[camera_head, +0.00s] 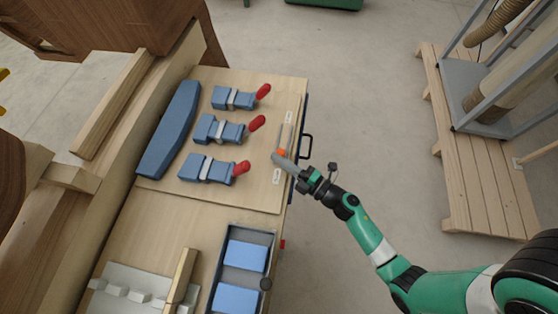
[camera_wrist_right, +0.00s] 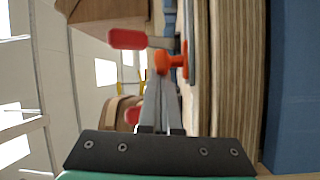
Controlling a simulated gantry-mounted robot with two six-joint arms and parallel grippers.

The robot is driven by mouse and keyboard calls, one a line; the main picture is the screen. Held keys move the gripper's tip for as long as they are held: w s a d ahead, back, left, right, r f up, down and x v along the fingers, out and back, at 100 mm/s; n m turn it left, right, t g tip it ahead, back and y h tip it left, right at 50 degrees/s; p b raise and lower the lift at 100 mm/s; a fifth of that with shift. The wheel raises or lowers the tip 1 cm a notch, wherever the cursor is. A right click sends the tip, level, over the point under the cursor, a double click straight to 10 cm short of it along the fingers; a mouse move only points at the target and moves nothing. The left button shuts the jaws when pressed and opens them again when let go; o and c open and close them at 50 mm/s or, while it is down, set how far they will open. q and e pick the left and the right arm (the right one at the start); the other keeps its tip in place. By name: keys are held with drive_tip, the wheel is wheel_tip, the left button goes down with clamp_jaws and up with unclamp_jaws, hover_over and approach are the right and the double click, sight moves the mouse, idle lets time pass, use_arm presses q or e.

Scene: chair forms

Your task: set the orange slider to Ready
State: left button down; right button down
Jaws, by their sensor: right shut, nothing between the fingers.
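The orange slider (camera_head: 281,152) sits in a narrow track along the right edge of the wooden board (camera_head: 225,200), between two small pale labels. The far label (camera_head: 289,117) and the near label (camera_head: 277,176) are too small to read. My right gripper (camera_head: 279,157) is shut and empty, its fingertips right at the near side of the slider. In the right wrist view the orange slider (camera_wrist_right: 170,63) stands just beyond the closed fingertips (camera_wrist_right: 157,76). I cannot tell whether they touch it. My left gripper is not in view.
Several blue clamps with red handles, such as the nearest one (camera_head: 240,168), stand left of the track. A long blue form (camera_head: 170,130) lies behind them. A grey tray (camera_head: 270,240) with blue blocks is nearer. A black handle (camera_head: 306,147) juts from the table's right side.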

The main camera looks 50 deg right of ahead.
sight(285, 139)
drive_tip(key=w+d, duration=0.1)
drive_tip(key=d, duration=0.2)
drive_tip(key=w+d, duration=0.3)
drive_tip(key=d, duration=0.2)
drive_tip(key=shift+w+d, duration=0.35)
drive_tip(key=shift+w, duration=0.05)
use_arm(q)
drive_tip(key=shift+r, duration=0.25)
use_arm(e)
drive_tip(key=shift+a+r, duration=0.1)
drive_tip(key=shift+a, duration=0.05)
drive_tip(key=a, duration=0.1)
drive_tip(key=a+p, duration=0.1)
drive_tip(key=w+a+r, duration=0.1)
drive_tip(key=shift+a, duration=0.4)
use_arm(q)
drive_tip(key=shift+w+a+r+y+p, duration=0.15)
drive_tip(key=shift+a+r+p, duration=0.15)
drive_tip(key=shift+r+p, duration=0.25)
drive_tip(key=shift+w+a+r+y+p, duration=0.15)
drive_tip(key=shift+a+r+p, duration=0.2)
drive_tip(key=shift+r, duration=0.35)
use_arm(e)
drive_tip(key=s+f, duration=0.1)
drive_tip(key=s, duration=0.9)
drive_tip(key=shift+d, duration=0.4)
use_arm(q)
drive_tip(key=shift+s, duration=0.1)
use_arm(e)
drive_tip(key=shift+w, duration=0.1)
